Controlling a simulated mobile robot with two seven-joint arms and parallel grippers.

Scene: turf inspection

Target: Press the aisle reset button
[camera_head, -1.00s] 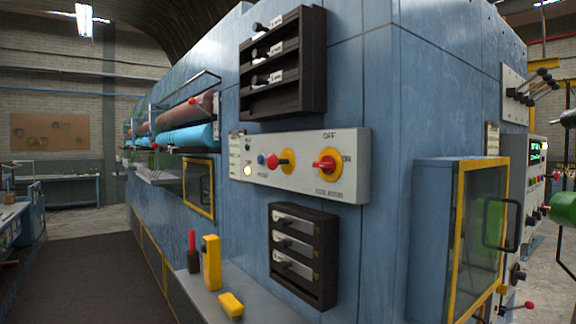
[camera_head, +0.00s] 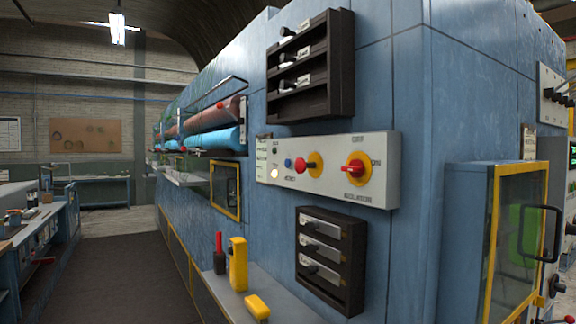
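A pale control panel (camera_head: 335,185) is fixed to the blue machine wall. On it are a small blue button (camera_head: 288,163), a red knob (camera_head: 301,165) in front of a yellow plate (camera_head: 316,160), and a red rotary switch (camera_head: 354,169) on a yellow disc. A small whitish lit lamp (camera_head: 274,174) sits low at the panel's left end. The small lettering under the blue button is too blurred to read surely, so I cannot tell which control is the aisle reset button. Neither of my grippers is in view.
Dark racks hang above (camera_head: 312,75) and below (camera_head: 330,258) the panel. A grey ledge (camera_head: 275,292) below holds yellow items and a red-handled tool (camera_head: 219,250). A yellow-framed glass cabinet (camera_head: 515,235) juts out at right. The dark aisle floor (camera_head: 125,275) at left is clear.

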